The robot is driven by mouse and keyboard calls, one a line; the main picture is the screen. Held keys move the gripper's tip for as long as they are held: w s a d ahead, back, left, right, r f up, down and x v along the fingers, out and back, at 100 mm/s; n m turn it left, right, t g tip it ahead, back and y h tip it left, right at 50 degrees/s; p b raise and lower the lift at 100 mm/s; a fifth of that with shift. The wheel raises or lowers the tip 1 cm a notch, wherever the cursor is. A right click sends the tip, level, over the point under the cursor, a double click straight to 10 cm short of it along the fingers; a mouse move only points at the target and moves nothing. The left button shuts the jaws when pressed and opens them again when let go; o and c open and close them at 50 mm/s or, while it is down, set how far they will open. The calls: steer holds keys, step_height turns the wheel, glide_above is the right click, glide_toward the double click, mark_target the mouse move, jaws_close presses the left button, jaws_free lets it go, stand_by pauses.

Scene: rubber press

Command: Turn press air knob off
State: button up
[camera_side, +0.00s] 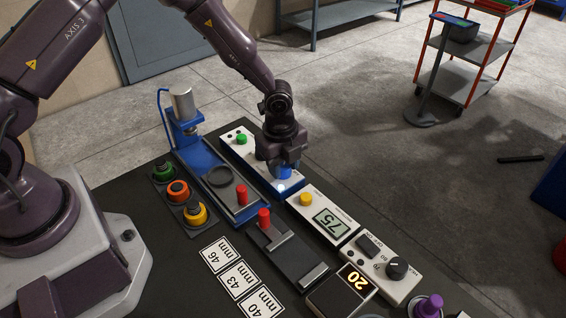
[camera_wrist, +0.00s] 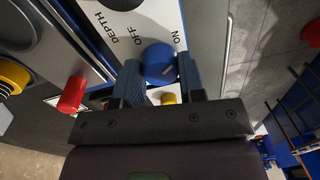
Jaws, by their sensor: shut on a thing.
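The blue air knob (camera_wrist: 158,60) sits on the white panel of the press control box (camera_side: 232,150), between the printed words OFF and ON in the wrist view. My gripper (camera_wrist: 159,72) has one finger on each side of the knob and is shut on it. A small light mark shows on the knob top, but I cannot tell clearly which word it points to. In the side view, my gripper (camera_side: 284,168) points down over the box, and the blue knob (camera_side: 286,174) shows partly below the fingers.
A hardness meter (camera_side: 322,216) with a yellow button is close in front. A green button (camera_side: 241,139) is on the box's far end.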

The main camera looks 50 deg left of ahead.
mark_target(286, 169)
steer(key=n, duration=0.4)
steer(key=shift+d, duration=0.1)
steer(key=n, duration=0.4)
steer(key=shift+n, duration=0.3)
steer(key=n, duration=0.4)
steer(key=shift+w+n, duration=0.1)
steer(key=shift+n, duration=0.2)
steer(key=shift+n+y, duration=0.3)
steer(key=shift+n, duration=1.6)
steer(key=o, duration=0.9)
steer(key=shift+r, duration=0.1)
steer(key=r, duration=1.3)
steer(key=shift+d, duration=0.4)
